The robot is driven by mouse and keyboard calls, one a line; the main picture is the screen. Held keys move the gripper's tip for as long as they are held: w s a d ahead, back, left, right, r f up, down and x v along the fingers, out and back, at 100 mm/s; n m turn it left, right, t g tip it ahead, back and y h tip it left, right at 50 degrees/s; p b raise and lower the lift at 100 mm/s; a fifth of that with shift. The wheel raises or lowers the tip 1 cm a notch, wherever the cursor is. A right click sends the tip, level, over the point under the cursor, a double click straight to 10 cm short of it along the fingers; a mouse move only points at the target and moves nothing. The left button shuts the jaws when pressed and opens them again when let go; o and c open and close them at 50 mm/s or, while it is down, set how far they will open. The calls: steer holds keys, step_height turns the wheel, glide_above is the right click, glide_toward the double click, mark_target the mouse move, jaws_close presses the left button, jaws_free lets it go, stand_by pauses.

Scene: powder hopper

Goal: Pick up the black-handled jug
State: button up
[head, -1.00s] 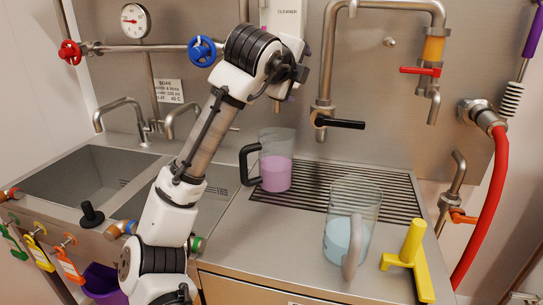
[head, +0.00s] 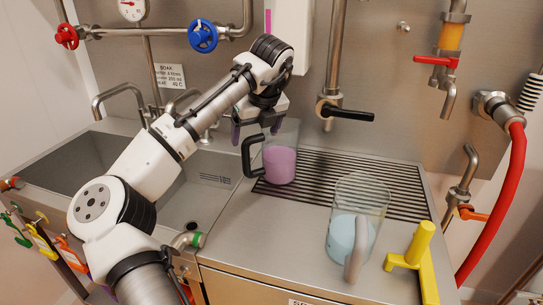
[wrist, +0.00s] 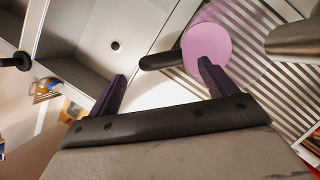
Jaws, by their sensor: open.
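The black-handled jug (head: 281,164) is clear and part-filled with pink liquid. It stands upright on the slatted drain grid, with its black handle (head: 250,160) pointing left. My gripper (head: 256,128) is open, its purple fingers pointing down just above the handle side of the jug. In the wrist view the fingers (wrist: 162,72) are spread and empty. The pink liquid (wrist: 206,45) shows beyond the right fingertip, and the handle (wrist: 162,57) reaches into the space between the fingertips. Contact between the fingers and jug cannot be told.
A second clear jug (head: 356,222) with pale blue liquid and a grey handle stands front right, beside a yellow T-shaped tool (head: 414,259). A black-levered tap (head: 345,113) hangs behind the grid (head: 405,200). The sink (head: 70,168) lies left.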

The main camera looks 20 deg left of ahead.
mark_target(254, 139)
steer(key=x, duration=0.5)
steer(key=shift+w+a+f+p, duration=0.1)
steer(key=shift+f+p, duration=0.25)
steer(key=shift+p, duration=0.05)
steer(key=shift+c, duration=0.4)
steer(key=c, duration=1.4)
steer(key=shift+r, duration=0.1)
steer(key=shift+c, duration=0.9)
steer(key=shift+r, duration=0.1)
